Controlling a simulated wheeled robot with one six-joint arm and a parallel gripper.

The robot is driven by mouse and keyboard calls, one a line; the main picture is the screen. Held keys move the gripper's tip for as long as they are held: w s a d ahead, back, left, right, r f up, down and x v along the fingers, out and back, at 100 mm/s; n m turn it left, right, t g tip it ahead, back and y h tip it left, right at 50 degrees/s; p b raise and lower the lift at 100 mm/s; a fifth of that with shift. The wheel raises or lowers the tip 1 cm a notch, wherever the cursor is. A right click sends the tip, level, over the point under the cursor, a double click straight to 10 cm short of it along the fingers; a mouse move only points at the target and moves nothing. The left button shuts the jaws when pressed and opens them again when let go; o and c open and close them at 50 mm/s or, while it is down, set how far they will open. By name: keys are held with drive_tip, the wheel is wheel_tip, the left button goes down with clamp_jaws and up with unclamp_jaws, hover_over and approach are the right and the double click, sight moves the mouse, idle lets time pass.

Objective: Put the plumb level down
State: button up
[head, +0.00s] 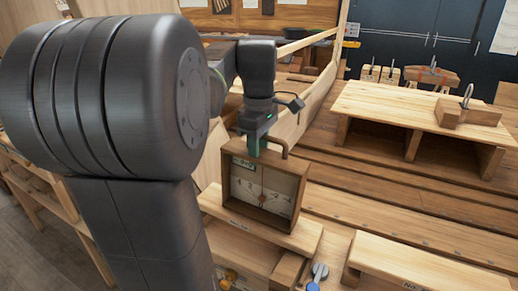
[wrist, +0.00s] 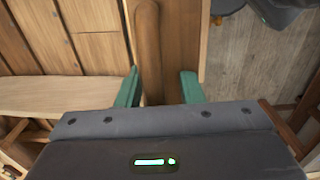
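The plumb level (head: 262,190), a wooden-framed upright case with pale panels and a small dark label, stands on a light wooden stand (head: 228,214) in the head view. A brown handle shows at its top. My gripper (head: 262,143) is right above the case, pointing down. In the wrist view the rounded wooden handle (wrist: 148,50) runs between the two green fingertips of my gripper (wrist: 158,88). The fingers are apart, with a gap beside the handle on the right. The handle lies close to the left finger; whether they touch is unclear.
A low wooden bench (head: 400,103) with a ringed block (head: 468,112) stands at the right. Another labelled bench (head: 420,268) is at the lower right. A blue-and-grey tool (head: 318,274) lies near the stand. The clinker hull (head: 318,95) rises behind my gripper.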

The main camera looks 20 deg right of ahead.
drive_tip(key=shift+r, duration=0.1)
wheel_tip(320, 180, up, 13)
drive_tip(key=shift+f, duration=0.15)
idle(0.3)
